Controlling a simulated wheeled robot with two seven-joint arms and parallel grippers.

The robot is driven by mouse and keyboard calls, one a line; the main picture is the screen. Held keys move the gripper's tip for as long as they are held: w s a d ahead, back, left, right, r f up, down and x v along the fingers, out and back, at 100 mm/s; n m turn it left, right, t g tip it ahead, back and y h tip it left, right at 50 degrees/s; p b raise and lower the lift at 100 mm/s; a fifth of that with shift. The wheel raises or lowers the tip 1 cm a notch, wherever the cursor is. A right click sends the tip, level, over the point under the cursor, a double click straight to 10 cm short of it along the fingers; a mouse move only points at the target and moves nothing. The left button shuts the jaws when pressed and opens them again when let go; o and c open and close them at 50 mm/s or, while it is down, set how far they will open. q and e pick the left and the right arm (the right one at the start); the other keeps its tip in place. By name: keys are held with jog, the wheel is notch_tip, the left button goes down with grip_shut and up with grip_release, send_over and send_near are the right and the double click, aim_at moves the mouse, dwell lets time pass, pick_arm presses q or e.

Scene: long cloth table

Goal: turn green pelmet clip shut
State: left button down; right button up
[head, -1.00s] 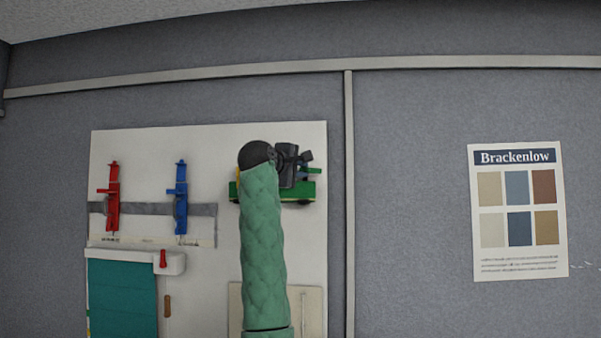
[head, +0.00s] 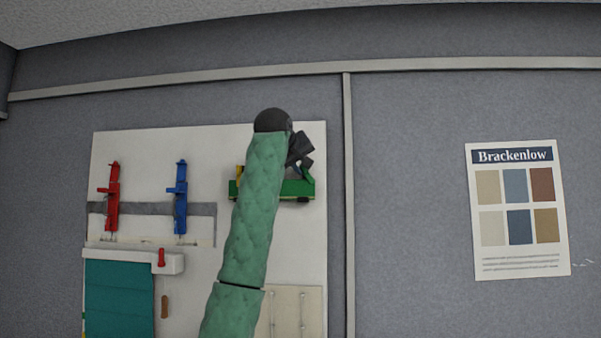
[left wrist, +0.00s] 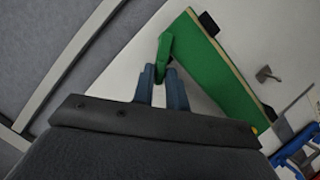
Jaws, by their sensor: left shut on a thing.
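The green pelmet clip (head: 297,188) is at the upper right of the white board in the head view, partly hidden by my left arm. In the left wrist view its long green body (left wrist: 212,62) runs diagonally, with a short green lever (left wrist: 165,52) standing off its near end, at an angle to the body. My left gripper (head: 304,165) is at the clip in the head view, tilted. In the left wrist view its two blue fingers (left wrist: 161,76) are shut on the lever's lower end. My right gripper is in neither view.
A red clip (head: 113,195) and a blue clip (head: 181,198) are on the left of the white board (head: 240,140). Below them hangs a teal blind (head: 119,300) under a white rail (head: 115,256). A poster (head: 517,210) is on the grey wall at right.

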pick_arm(q)
jog(key=m+y+b, duration=0.1)
jog(key=m, duration=0.1)
jog(key=m+y+b, duration=0.1)
jog(key=m, duration=0.1)
jog(key=shift+d+f+y, duration=0.15)
jog(key=shift+y, duration=0.25)
jog(key=shift+m, duration=0.3)
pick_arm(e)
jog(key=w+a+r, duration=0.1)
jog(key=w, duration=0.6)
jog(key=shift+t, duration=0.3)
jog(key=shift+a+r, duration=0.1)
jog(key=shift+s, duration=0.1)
pick_arm(q)
jog(key=c, duration=1.5)
grip_release()
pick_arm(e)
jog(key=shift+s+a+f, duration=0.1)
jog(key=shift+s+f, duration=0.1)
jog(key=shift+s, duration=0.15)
pick_arm(q)
jog(key=shift+s, duration=0.1)
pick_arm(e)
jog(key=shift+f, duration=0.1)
